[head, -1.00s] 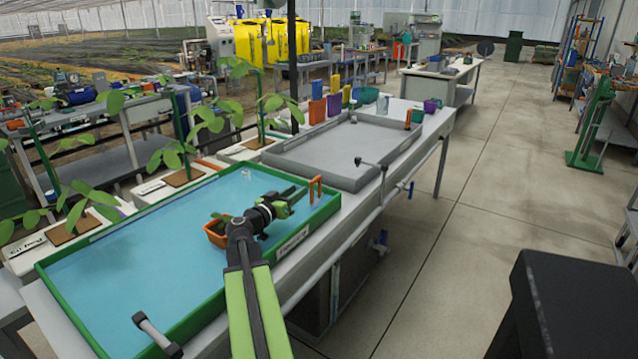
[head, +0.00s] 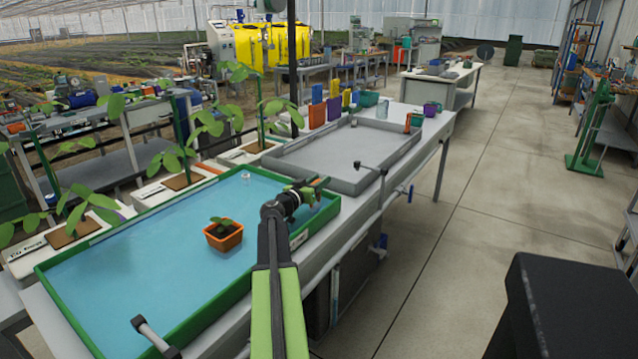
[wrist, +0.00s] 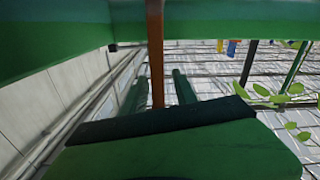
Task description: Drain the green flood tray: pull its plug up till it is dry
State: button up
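The green flood tray (head: 205,319) holds blue water over its floor. An orange upright bar (head: 321,183), which looks like the plug's handle, stands at its far right corner, mostly hidden by my gripper (head: 312,189). In the wrist view, which appears upside down, the orange bar (wrist: 155,55) runs between the two green fingers of my gripper (wrist: 159,88). The fingers are apart, one on each side of the bar, with gaps visible. The bar's lower end is out of sight. A clear small fitting (head: 246,176) stands in the water near the far end.
An orange pot with a seedling (head: 224,237) is in the tray's water, left of my arm. A grey tray (head: 345,184) lies beyond, its floor bare. Potted plants (head: 180,180) line the left side.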

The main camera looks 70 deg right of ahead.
grip_shut()
dwell(1.3)
